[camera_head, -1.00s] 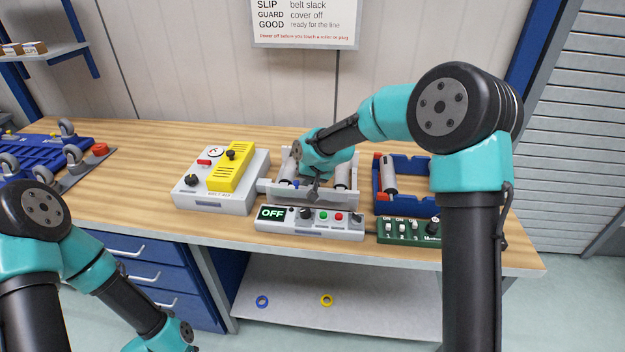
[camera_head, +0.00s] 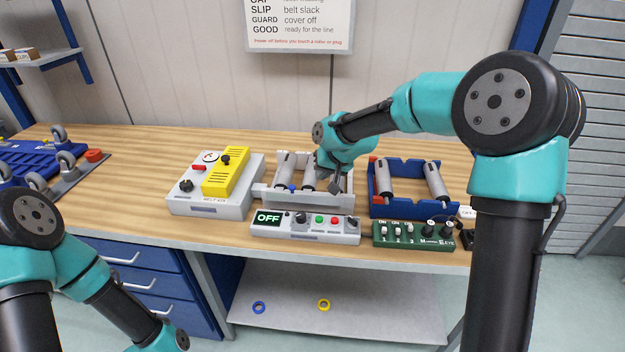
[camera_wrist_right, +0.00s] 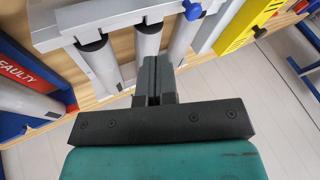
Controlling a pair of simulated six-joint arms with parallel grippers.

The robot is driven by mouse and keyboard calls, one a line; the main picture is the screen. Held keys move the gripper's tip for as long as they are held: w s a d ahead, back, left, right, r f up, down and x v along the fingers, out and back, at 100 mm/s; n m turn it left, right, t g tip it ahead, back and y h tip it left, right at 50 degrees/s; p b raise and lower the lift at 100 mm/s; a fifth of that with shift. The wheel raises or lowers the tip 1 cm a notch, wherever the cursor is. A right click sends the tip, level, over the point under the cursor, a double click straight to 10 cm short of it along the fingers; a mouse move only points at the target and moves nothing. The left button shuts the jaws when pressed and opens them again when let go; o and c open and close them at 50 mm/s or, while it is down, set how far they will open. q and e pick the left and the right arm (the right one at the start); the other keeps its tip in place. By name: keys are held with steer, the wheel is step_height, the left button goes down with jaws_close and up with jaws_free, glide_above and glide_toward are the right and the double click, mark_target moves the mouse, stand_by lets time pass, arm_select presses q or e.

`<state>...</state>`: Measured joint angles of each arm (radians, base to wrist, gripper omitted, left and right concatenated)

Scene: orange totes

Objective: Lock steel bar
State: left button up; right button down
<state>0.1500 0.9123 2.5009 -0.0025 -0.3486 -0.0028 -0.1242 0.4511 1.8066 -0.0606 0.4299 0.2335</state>
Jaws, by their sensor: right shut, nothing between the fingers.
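The steel bars are grey rollers lying side by side in a pale roller frame (camera_head: 262,193). One roller (camera_head: 283,170) is at the frame's left. In the right wrist view, several rollers (camera_wrist_right: 147,42) cross under the frame's rail (camera_wrist_right: 112,19). My right gripper (camera_head: 335,186) is over the right part of the frame, shut and empty. In the wrist view its fingers (camera_wrist_right: 154,72) point at the rollers, right of the knob in the head view. My left gripper is out of view.
A box with a yellow cover (camera_head: 222,180) stands left of the frame. A panel reading OFF (camera_head: 330,230) is in front. A blue rack (camera_head: 390,210) with two rollers and a green switch box (camera_head: 405,236) are at right.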

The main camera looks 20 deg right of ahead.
steer(key=shift+v, duration=2.35)
